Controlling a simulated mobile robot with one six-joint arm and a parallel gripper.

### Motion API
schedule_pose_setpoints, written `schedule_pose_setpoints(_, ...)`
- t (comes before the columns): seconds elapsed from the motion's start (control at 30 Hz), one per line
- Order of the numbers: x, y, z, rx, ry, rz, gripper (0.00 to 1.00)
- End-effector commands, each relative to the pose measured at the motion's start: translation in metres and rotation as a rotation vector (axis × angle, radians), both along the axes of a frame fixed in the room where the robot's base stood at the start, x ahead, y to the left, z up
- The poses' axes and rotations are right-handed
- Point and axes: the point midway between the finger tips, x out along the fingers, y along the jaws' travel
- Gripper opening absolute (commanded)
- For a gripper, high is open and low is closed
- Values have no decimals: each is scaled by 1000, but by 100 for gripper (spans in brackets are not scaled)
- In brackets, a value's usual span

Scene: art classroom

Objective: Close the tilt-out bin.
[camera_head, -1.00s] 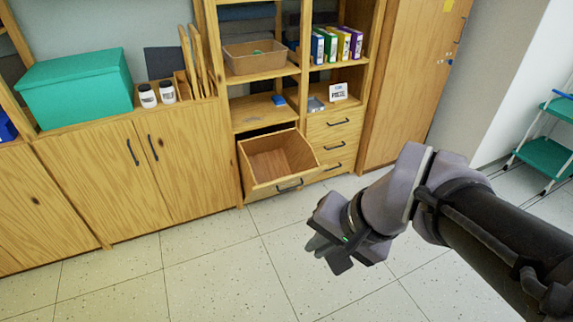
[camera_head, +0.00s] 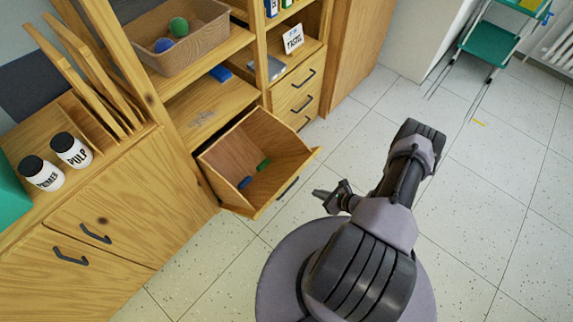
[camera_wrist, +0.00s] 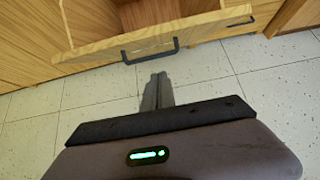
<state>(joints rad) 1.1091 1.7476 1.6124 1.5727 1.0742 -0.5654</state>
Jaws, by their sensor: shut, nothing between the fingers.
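The tilt-out bin (camera_head: 262,165) stands tilted open at the bottom of the wooden shelf unit, with a green item and a blue item inside it. Its front panel leans out toward me and carries a dark handle (camera_head: 288,187). In the wrist view the bin's top edge (camera_wrist: 150,42) and its handle (camera_wrist: 150,52) lie ahead of my fingers. My gripper (camera_head: 320,193) is shut and empty, in front of the bin and a little to the right of its handle. It also shows in the wrist view (camera_wrist: 157,78), apart from the handle with floor between.
Drawers (camera_head: 295,95) sit right of the bin, and cabinet doors (camera_head: 110,225) are on the left. A brown basket (camera_head: 180,40) with balls is on the shelf above. A green cart (camera_head: 500,35) stands at the far right.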

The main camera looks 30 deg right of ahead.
Motion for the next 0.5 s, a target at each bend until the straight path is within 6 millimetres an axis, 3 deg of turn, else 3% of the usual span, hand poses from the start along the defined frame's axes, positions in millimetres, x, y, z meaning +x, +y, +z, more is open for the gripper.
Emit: schedule_pose_setpoints(0.5,75,28,-66,0,-1,7,0)
